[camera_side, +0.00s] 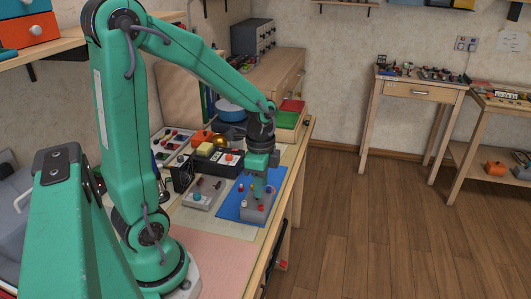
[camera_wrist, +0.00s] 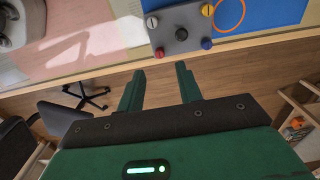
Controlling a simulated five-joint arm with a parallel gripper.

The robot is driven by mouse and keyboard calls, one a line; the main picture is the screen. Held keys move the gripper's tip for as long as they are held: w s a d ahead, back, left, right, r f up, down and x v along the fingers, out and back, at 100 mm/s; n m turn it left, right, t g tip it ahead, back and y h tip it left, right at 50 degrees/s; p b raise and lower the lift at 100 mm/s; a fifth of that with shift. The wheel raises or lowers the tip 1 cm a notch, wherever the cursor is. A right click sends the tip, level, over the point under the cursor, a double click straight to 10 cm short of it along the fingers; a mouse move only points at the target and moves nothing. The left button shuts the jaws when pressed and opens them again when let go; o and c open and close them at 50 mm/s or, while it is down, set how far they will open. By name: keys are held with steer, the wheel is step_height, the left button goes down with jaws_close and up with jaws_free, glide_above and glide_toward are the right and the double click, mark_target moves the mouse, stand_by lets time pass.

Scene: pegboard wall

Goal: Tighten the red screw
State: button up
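A grey block (camera_wrist: 180,24) with coloured screws at its corners and a dark knob in the middle shows at the top of the wrist view.
The block lies on a blue mat (camera_side: 228,207) near the bench edge, with an orange ring (camera_wrist: 229,15) beside it. Another grey box with a blue knob (camera_side: 198,196) stands to the left. Boxes and trays crowd the bench behind. A pink sheet (camera_side: 215,262) lies in front.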

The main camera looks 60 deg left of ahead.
steer(key=shift+r, duration=0.9)
steer(key=s+d+r+n+t, duration=0.5)
steer(key=s+d+r+n, duration=0.2)
steer(key=r, duration=0.4)
steer(key=shift+d+r+n+t, duration=0.3)
steer(key=shift+d+n, duration=0.3)
steer(key=shift+n, duration=0.3)
